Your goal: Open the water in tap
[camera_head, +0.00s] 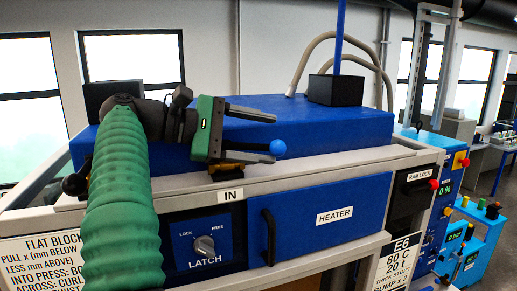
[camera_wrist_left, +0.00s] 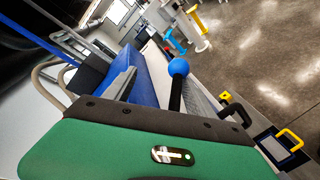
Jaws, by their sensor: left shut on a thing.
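The water in tap shows as a brass body (camera_head: 226,172) above the "IN" label on the bath's front rim. In the left wrist view the blue ball (camera_wrist_left: 179,67) sits on a dark rod between the two fingers. The gripper hides part of the tap. My right gripper is not in view.
Behind the gripper lies the long blue bath cover (camera_head: 335,125) with a black block (camera_head: 336,90) on top. Below are the latch knob (camera_head: 204,245), the heater panel (camera_head: 335,216) and a black handle (camera_head: 268,238).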

